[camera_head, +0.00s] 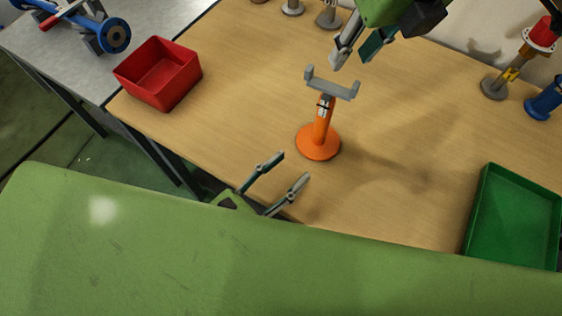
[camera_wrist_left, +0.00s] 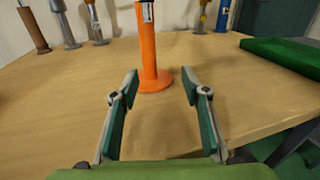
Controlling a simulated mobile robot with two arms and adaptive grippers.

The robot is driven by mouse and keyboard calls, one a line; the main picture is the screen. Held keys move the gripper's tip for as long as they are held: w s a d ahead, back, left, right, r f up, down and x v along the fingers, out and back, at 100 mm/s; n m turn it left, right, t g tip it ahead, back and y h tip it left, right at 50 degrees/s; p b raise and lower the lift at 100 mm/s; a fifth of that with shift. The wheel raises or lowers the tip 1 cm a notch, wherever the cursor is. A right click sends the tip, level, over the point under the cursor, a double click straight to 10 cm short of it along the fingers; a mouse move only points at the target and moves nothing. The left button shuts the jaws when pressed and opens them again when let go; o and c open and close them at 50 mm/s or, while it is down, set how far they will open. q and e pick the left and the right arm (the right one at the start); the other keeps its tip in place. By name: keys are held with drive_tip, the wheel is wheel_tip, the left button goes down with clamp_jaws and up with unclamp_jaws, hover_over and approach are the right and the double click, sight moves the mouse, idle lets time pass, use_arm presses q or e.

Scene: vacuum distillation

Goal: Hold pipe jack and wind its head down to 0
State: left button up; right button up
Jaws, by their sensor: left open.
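The pipe jack stands upright on the wooden table, with an orange round base and post (camera_head: 319,141) and a grey forked head (camera_head: 331,85) on top. In the left wrist view its orange post (camera_wrist_left: 149,60) rises ahead between my fingers; its head is out of that view. My left gripper (camera_head: 294,165) is open and empty at the table's front edge, short of the jack's base. Its two fingers also show in the left wrist view (camera_wrist_left: 160,85). My right gripper (camera_head: 354,60) is above and behind the head, its fingers apart and nothing seen between them.
A red bin (camera_head: 158,73) stands at the table's left edge and a green tray (camera_head: 514,216) at the right. Other jacks, including a red-topped one (camera_head: 540,36) and a blue one (camera_head: 545,101), stand along the back. Table around the orange jack is clear.

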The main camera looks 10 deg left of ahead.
sight(318, 128)
use_arm(q)
drive_tip(key=shift+w+a+r+t+y, duration=0.1)
drive_tip(key=shift+w+a+t+y, duration=0.15)
drive_tip(key=shift+w, duration=0.2)
drive_tip(key=shift+w+a+r+t+y, duration=0.1)
drive_tip(key=shift+w+a+t, duration=0.05)
drive_tip(key=shift+w+a, duration=0.2)
drive_tip(key=x, duration=1.3)
drive_tip(key=shift+w+d, duration=0.15)
drive_tip(key=shift+w, duration=0.1)
